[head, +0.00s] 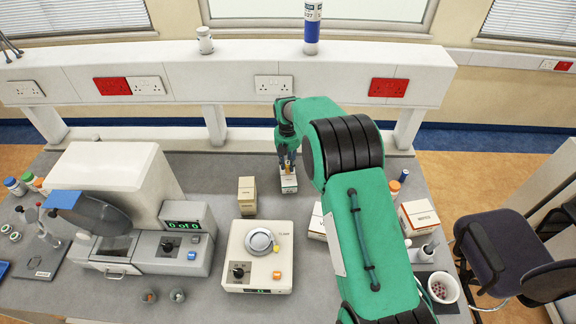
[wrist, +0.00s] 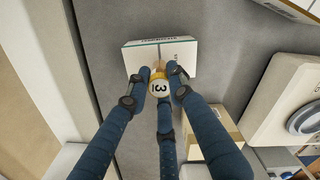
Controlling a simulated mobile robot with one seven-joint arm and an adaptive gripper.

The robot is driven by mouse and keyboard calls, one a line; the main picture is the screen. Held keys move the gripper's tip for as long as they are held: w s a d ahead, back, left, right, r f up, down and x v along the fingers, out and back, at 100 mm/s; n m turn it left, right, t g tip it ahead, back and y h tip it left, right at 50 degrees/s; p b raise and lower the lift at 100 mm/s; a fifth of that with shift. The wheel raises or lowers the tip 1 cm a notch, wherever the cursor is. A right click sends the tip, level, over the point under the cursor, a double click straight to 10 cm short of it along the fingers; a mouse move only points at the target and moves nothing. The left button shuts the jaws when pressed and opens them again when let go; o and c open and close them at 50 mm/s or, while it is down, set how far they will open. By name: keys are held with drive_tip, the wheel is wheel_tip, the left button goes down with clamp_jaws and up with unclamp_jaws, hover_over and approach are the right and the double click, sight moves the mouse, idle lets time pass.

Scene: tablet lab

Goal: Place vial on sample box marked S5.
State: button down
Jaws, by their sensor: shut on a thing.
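My gripper (head: 287,158) is shut on a small amber vial with a white cap marked 3, which also shows in the wrist view (wrist: 159,87). The blue fingers close around the vial from several sides. A white sample box with a green stripe (head: 289,185) stands on the bench directly below the gripper. In the wrist view the box (wrist: 180,52) lies behind the vial, toward the top. The vial appears at or just above the box top; I cannot tell whether they touch. The lettering on the box is too small to read as S5.
A tan carton (head: 247,196) stands left of the sample box. A cream machine with a round plate (head: 258,262) is in front of it, and a larger grey instrument (head: 120,215) is at left. Other cartons (head: 417,217) stand right of my arm. A shelf (head: 230,85) runs behind.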

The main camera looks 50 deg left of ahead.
sight(288, 163)
drive_tip(key=shift+f, duration=0.6)
drive_tip(key=shift+f, duration=0.15)
drive_tip(key=c, duration=1.5)
unclamp_jaws()
drive_tip(key=shift+c, duration=0.2)
drive_tip(key=shift+r, duration=0.2)
wheel_tip(288, 163, up, 12)
drive_tip(key=b, duration=0.1)
drive_tip(key=shift+s, duration=0.1)
